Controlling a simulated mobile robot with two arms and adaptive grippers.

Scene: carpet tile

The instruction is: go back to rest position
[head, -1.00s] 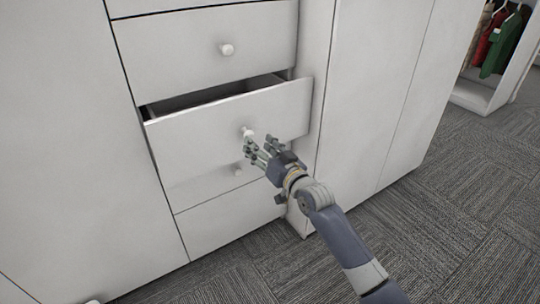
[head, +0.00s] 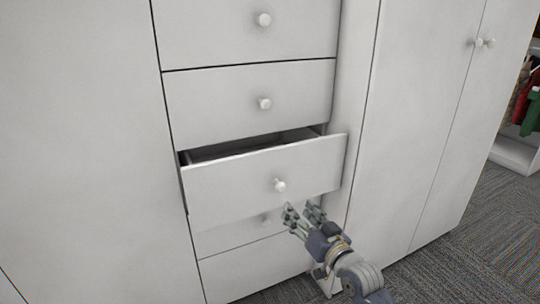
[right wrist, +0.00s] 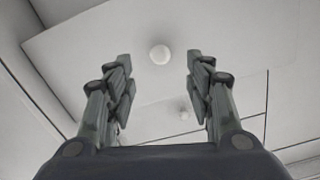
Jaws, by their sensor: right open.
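My right gripper (head: 303,214) is open and empty. It is just below and to the right of the knob (head: 280,185) of a partly open white drawer (head: 225,192). In the right wrist view the two fingers of the gripper (right wrist: 159,75) stand apart, with the round knob (right wrist: 160,54) seen beyond and between their tips. The fingers do not grip it. My left gripper is not in view.
Closed drawers with white knobs (head: 264,104) are above the open one, and more are below it. Tall white doors (head: 420,120) stand to the right. Grey carpet tile (head: 490,235) is free at the lower right. Hanging clothes (head: 530,110) show at the right edge.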

